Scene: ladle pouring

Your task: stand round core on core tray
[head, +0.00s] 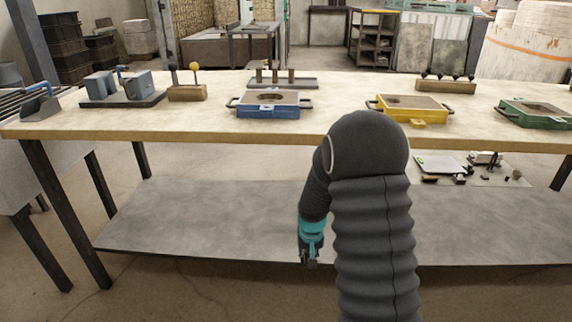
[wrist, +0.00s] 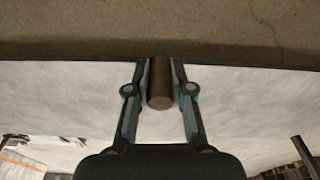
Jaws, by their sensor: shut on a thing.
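My gripper (head: 310,258) hangs low in front of the workbench, below the tabletop's level, at the end of my dark arm. In the wrist view my gripper (wrist: 160,88) is shut on a brown round core (wrist: 160,97), whose round end face shows between the two fingers. In the head view the held core cannot be made out. A grey tray (head: 308,83) with brown upright cylinders on it, seemingly the core tray, stands at the back of the tabletop, behind the blue box. My gripper is well away from it.
The workbench (head: 200,124) carries a blue box (head: 268,111), a yellow box (head: 408,116) and a green box (head: 535,121). A wooden block with ball-topped pins (head: 187,93) and grey blocks on a dark tray (head: 130,99) stand left. A grey lower shelf (head: 180,205) lies under the tabletop.

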